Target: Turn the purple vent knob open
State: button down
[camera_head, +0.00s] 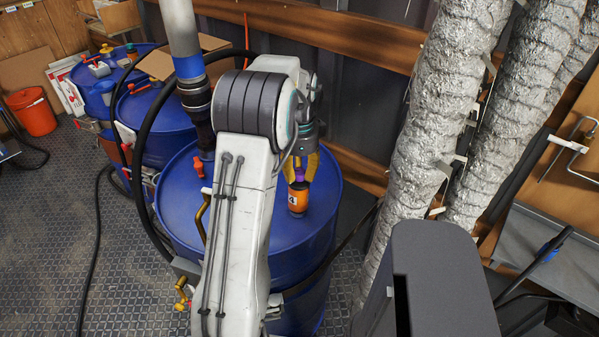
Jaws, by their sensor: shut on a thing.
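The purple vent knob (299,174) sits on top of an orange fitting (298,198) with a white label on the nearest blue drum (183,215). My gripper (301,168) comes down on the knob from above. Its yellow fingers are shut around the knob, and only a small part of the purple shows between and below them. My white arm crosses in front of the drum and hides much of its lid. The knob's turn angle cannot be told at this size.
A red valve (199,166) and a pipe with a blue band (188,67) stand on the drum's left side. More blue drums (157,120) are at the left. Silver wrapped ducts (441,110) rise close by on the right. An orange bucket (31,112) stands far left on open floor.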

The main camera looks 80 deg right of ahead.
jog(key=shift+n, duration=0.4)
jog(key=n, duration=0.3)
jog(key=shift+n, duration=0.4)
jog(key=n+p, duration=0.1)
jog(key=n, duration=0.3)
jog(key=shift+w+f, duration=0.1)
jog(key=n, duration=0.5)
jog(key=shift+d, duration=0.1)
jog(key=shift+w+n, duration=0.15)
jog(key=shift+n, duration=2.05)
jog(key=c, duration=0.9)
grip_release()
